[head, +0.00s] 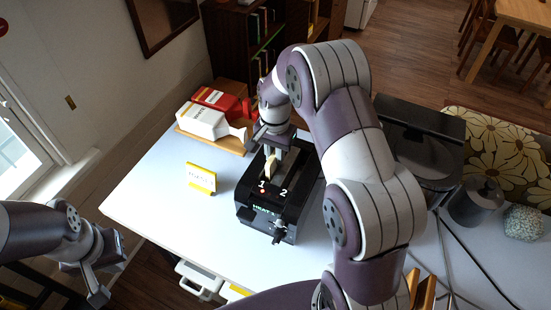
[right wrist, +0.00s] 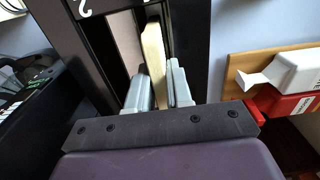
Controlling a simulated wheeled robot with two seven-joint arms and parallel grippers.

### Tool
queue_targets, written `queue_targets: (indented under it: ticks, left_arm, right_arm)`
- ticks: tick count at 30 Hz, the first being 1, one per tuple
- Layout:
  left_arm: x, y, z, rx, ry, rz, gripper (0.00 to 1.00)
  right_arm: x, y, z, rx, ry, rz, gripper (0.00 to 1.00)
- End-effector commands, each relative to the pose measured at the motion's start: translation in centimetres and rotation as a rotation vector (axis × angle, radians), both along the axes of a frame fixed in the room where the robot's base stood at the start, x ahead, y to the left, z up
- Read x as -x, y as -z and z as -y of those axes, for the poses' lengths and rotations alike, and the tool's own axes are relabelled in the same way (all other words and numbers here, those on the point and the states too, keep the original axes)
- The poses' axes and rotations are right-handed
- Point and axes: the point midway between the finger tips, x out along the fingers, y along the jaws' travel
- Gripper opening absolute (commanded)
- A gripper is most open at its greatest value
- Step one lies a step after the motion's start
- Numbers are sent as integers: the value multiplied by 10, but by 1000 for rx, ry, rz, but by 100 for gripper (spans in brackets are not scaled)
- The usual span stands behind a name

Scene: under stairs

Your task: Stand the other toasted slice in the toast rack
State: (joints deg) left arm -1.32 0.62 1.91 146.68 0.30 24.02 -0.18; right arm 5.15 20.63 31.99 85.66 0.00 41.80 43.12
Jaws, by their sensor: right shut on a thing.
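The black toaster (head: 262,214) stands on the white table, its slots marked 1 and 2. A pale slice (head: 270,166) stands upright at slot 1, partly above the toaster's top. My right gripper (head: 277,151) is over that slot and shut on the slice. In the right wrist view the slice (right wrist: 153,55) shows edge-on between the two grey fingers, its lower part hidden in the slot. My left gripper (head: 98,276) is low at the left, off the table's edge; its finger gap is unclear.
A wooden board (head: 234,146) with red and white containers lies behind the toaster. A yellow-and-white card (head: 201,178) stands to its left. A wooden piece (head: 426,292) is partly hidden by my right arm. A dark canister (head: 475,202) stands right.

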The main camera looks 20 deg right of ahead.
Motion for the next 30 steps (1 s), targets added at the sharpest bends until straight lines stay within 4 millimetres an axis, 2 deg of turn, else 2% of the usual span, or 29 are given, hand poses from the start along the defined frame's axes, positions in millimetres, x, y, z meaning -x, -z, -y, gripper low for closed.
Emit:
queue_targets:
  ticks: [2, 7, 10, 12, 27, 30]
  left_arm:
    - [0, 5, 0, 0, 0, 0, 0]
    - [0, 21, 0, 0, 0, 0, 0]
    - [0, 16, 0, 0, 0, 0, 0]
    - [0, -3, 0, 0, 0, -1, 0]
    - [0, -82, 0, 0, 0, 0, 0]
    - [0, -90, 0, 0, 0, 0, 0]
  right_arm:
    - [-2, -7, 0, 0, 0, 6, 3]
    - [-2, -46, 0, 0, 0, 8, 3]
    - [-1, -74, 0, 0, 0, 6, 3]
    - [-1, -96, 0, 0, 0, 3, 3]
    - [-1, -175, 0, 0, 0, 1, 3]
    - [-1, -183, 0, 0, 0, 1, 3]
